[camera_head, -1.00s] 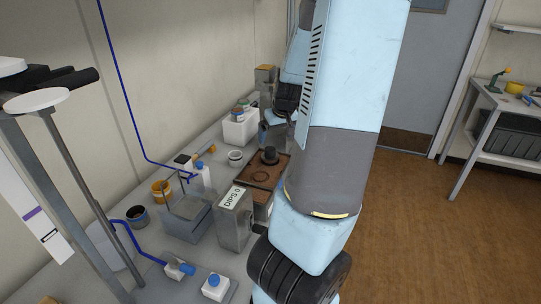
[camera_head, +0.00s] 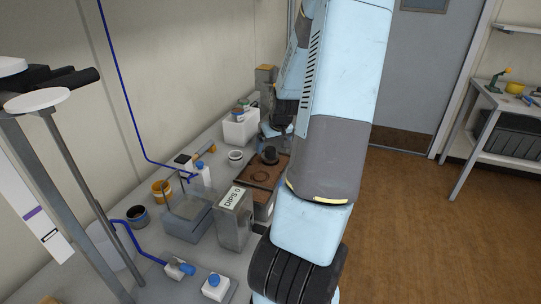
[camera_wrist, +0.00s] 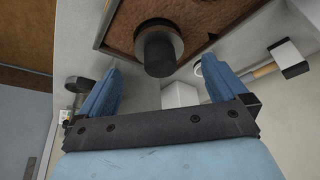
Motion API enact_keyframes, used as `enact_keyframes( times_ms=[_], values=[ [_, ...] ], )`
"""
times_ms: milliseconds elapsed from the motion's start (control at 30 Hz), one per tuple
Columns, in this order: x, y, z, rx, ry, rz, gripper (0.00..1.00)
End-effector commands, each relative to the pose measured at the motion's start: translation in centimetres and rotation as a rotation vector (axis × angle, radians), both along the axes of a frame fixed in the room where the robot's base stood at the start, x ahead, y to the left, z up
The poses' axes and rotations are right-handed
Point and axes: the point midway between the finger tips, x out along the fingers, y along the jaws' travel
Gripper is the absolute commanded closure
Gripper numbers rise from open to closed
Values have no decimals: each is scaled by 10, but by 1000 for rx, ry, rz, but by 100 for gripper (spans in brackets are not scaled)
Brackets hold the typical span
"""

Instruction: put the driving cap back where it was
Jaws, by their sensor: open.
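The driving cap appears to be the dark round cylinder (camera_head: 271,155) standing on the brown soil surface of a shallow box (camera_head: 258,186). A ring mark shows in the soil in front of it. The cylinder lines up with the gap between the fingertips. I cannot tell how far off it is. In the head view my fingers are mostly hidden.
A grey box labelled DIPS (camera_head: 235,222) stands in front of the soil box. A clear container (camera_head: 187,215), an orange ring-shaped pot (camera_head: 162,190) and a white bin (camera_head: 240,130) stand to the left and behind. The wall runs close along the bench's left side.

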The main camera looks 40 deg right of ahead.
Motion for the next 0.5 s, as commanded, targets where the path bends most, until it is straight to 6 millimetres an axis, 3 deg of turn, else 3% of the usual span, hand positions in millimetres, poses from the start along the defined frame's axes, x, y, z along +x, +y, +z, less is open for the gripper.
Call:
enact_keyframes(
  times_ms=[500],
  values=[
    [21, -4, -37, 1, 0, 2, 0]
  ],
)
